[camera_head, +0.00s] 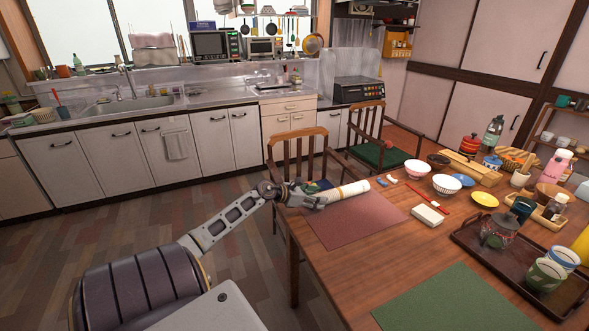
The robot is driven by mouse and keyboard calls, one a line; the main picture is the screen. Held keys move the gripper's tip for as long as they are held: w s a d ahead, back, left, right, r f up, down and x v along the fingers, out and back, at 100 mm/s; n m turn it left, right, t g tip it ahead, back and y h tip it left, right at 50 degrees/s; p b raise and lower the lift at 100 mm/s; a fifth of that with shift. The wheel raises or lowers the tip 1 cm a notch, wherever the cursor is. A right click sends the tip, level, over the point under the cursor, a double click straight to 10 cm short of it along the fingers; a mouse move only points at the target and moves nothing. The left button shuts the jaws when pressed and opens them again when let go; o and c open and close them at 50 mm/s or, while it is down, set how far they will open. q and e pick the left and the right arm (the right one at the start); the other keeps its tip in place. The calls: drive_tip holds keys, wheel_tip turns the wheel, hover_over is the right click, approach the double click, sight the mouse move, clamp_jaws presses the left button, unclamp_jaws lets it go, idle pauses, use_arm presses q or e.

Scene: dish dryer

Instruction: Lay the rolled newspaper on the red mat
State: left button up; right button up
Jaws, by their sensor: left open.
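The rolled newspaper (345,191), a pale cylinder, shows at the far edge of the red mat (355,224). It slants slightly, its right end higher in the picture. I cannot tell whether it rests on the mat or is just above it. My left gripper (310,197) is open at the newspaper's left end, which its fingers partly hide. The red mat lies flat on the near-left part of the wooden table, and its bare middle shows. My right gripper is not in view.
A chair (297,150) stands close behind my left gripper. A white box (428,214), red chopsticks (425,197) and bowls (446,185) lie right of the mat. A dark tray (470,240) and a green mat (450,300) are nearer.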

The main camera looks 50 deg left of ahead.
use_arm(q)
drive_tip(key=shift+p+v, duration=0.3)
drive_tip(key=shift+v, duration=2.8)
drive_tip(key=shift+s+a+r+p, duration=0.1)
drive_tip(key=shift+s+p, duration=0.2)
drive_tip(key=shift+p, duration=0.05)
drive_tip(key=shift+v, duration=1.6)
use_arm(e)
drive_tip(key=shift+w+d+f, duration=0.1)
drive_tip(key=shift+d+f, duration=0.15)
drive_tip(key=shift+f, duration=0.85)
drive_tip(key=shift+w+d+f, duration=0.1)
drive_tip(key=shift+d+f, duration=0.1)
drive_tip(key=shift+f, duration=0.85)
